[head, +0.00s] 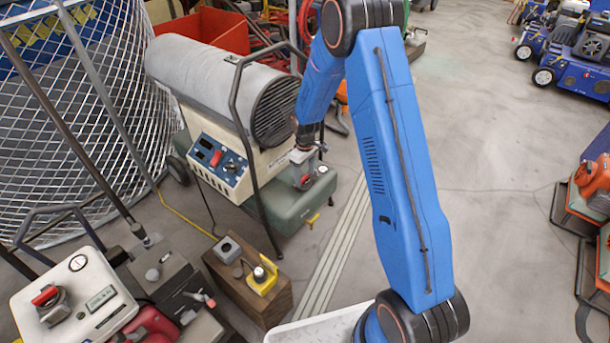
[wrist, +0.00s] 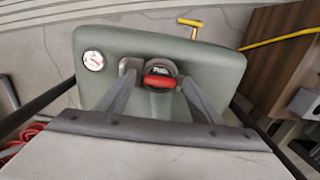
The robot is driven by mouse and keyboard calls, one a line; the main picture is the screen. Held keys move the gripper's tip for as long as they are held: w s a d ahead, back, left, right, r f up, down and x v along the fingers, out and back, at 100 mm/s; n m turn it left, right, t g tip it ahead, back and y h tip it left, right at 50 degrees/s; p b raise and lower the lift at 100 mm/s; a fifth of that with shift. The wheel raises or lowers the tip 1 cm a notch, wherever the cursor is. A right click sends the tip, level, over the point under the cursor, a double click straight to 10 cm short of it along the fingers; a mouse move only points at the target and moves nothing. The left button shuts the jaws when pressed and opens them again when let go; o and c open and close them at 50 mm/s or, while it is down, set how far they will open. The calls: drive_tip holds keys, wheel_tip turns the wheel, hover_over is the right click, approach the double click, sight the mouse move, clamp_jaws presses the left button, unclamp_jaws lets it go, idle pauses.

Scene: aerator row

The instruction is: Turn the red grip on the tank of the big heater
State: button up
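The big heater (head: 215,110) has a grey barrel, a cream body with a blue control panel, and a green tank (head: 280,215) low at its right end. The tank also shows in the wrist view (wrist: 220,75). The red grip (wrist: 160,81) sits on a dark round fitting on the tank's top and lies crosswise in the wrist view. My gripper (wrist: 158,78) is over the tank with its two grey fingers apart, one on each side of the red grip. I cannot tell whether they touch the fitting. In the head view my gripper (head: 305,165) mostly hides the grip.
A round gauge (wrist: 93,60) is on the tank, and a yellow tap (wrist: 190,23) sticks out of its side. The heater's dark frame bar (head: 245,125) runs close by. A wooden block (head: 250,290) with a yellow fitting stands in front. Open floor lies to the right.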

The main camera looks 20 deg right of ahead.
sight(305, 177)
wheel_tip(305, 177, up, 17)
drive_tip(key=shift+r, duration=0.2)
idle(0.7)
drive_tip(key=s+d+r+m+t, duration=0.2)
drive_tip(key=s+d+r+m, duration=0.15)
drive_tip(key=s+r, duration=1.5)
drive_tip(key=s+d+r+m+t, duration=0.1)
drive_tip(key=s+m, duration=0.1)
drive_tip(key=s, duration=1)
drive_tip(key=s+d+r+m+t, duration=0.1)
drive_tip(key=s+d+m, duration=0.1)
drive_tip(key=s, duration=1)
drive_tip(key=shift+s+d+r+t, duration=0.15)
drive_tip(key=shift+s+r+t, duration=0.15)
drive_tip(key=shift+t, duration=0.1)
